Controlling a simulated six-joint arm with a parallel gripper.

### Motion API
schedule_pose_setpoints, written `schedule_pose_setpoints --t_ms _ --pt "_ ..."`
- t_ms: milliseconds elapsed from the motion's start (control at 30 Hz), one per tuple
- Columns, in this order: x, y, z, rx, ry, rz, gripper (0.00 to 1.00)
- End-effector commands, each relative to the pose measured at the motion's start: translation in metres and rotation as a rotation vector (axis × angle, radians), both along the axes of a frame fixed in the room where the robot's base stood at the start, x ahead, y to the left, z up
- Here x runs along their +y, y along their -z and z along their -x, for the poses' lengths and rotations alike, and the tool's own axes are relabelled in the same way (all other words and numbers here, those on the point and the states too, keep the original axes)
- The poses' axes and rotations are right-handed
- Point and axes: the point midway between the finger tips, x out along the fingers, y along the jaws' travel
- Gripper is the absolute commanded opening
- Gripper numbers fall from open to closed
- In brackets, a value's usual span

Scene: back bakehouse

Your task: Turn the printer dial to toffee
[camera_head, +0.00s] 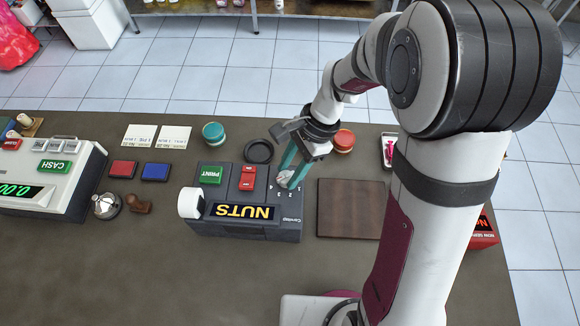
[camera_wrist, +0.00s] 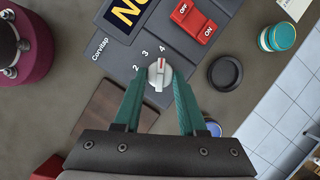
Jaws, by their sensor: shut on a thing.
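The label printer (camera_head: 245,232) is a dark grey box on the brown counter, its display (camera_head: 243,212) reading NUTS, upside down in the head view. Its pale round dial (camera_head: 284,180) has a raised grip bar and a red mark, with numbers around it. My gripper (camera_head: 290,174) is shut on the dial, one finger on each side, as the wrist view also shows (camera_wrist: 160,79). No "toffee" wording is visible.
A green PRINT button (camera_head: 211,174) and a red OFF/ON switch (camera_head: 247,178) sit beside the dial. A black round lid (camera_head: 258,151), a teal jar (camera_head: 213,133) and a red-topped jar (camera_head: 343,139) stand behind. A brown board (camera_head: 350,208) lies right of the printer.

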Motion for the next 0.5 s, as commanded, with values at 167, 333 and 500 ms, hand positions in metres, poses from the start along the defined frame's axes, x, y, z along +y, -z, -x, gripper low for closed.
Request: schedule_pose_setpoints --t_ms 167,333,500 --pt "-0.0006 0.0005 0.0 -0.001 0.0 0.002 0.0" --pt "-0.0007 0.0006 -0.0001 -0.001 0.0 0.002 0.46" --pt "-0.0004 0.0004 0.0 0.0 0.0 0.001 0.7"
